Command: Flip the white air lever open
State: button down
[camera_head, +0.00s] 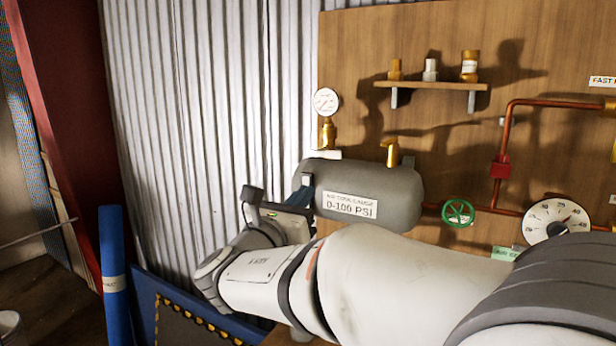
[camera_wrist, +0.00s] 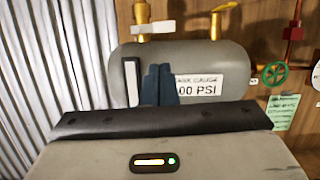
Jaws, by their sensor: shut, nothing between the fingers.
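The white lever (camera_wrist: 155,27) lies roughly level across the brass fitting on top of the grey air tank (camera_wrist: 205,55), at its left end. It also shows in the head view (camera_head: 323,154), below the round gauge. My gripper (camera_wrist: 159,84) is shut and empty. Its dark blue fingers point at the tank front, below the lever and left of the "0-100 PSI" label. In the head view my gripper (camera_head: 307,190) is at the tank's left end, partly hidden by my wrist. The fingers appear apart from the lever; whether they touch the tank, I cannot tell.
A pressure gauge (camera_head: 326,101) stands above the lever, and a brass fitting (camera_head: 391,152) stands farther right on the tank. A green valve wheel (camera_head: 458,212) and red pipes are to the right. A shelf (camera_head: 430,86) with fittings hangs above. Space above the tank's middle looks clear.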

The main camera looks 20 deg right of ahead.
aim_at(331, 152)
jog(key=p+x, duration=0.1)
jog(key=x, duration=0.9)
jog(key=shift+d+p, duration=0.1)
jog(key=shift+p, duration=0.2)
